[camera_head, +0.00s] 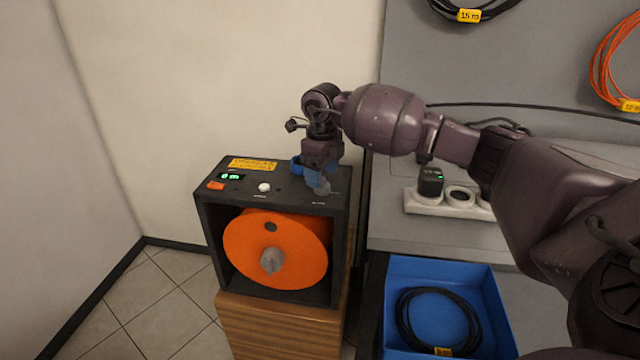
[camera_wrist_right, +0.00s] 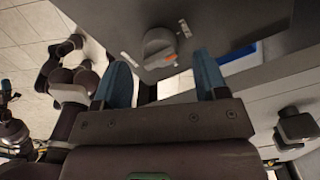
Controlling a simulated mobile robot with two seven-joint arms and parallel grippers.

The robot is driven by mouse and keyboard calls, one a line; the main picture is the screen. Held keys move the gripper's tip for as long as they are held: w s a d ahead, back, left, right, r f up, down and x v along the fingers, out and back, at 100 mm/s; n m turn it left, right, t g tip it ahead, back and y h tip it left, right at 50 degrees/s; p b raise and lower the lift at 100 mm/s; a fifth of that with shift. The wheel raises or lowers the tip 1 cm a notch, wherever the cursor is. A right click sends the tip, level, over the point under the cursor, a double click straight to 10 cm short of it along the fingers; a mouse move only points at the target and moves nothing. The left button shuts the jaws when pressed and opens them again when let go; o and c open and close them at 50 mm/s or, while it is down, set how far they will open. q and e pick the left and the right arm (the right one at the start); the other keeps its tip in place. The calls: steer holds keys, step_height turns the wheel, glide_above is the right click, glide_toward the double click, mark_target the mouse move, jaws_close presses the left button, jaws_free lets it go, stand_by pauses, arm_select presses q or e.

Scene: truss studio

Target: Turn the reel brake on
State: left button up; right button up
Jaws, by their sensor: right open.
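The reel unit is a black box (camera_head: 210,206) with an orange reel (camera_head: 240,245) in its open front. Its top panel carries a lit display (camera_head: 231,177), an orange switch (camera_head: 216,186) and a white button (camera_head: 264,187). My right gripper (camera_head: 318,180) is open, pointing down over the panel's right part. In the right wrist view, a grey round knob (camera_wrist_right: 159,46) with an orange mark sits on the panel, seen between and beyond the gripper's two blue fingers (camera_wrist_right: 160,70). No contact shows. In the head view the gripper largely hides the knob.
The box stands on a wooden cabinet (camera_head: 280,325). A blue tray (camera_head: 395,272) with a coiled black cable stands to the right. A white socket strip (camera_head: 447,207) and hanging cables are behind. Dark arm parts (camera_wrist_right: 70,80) show in the wrist view.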

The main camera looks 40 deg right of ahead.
steer(key=shift+f, duration=1.5)
steer(key=c, duration=0.9)
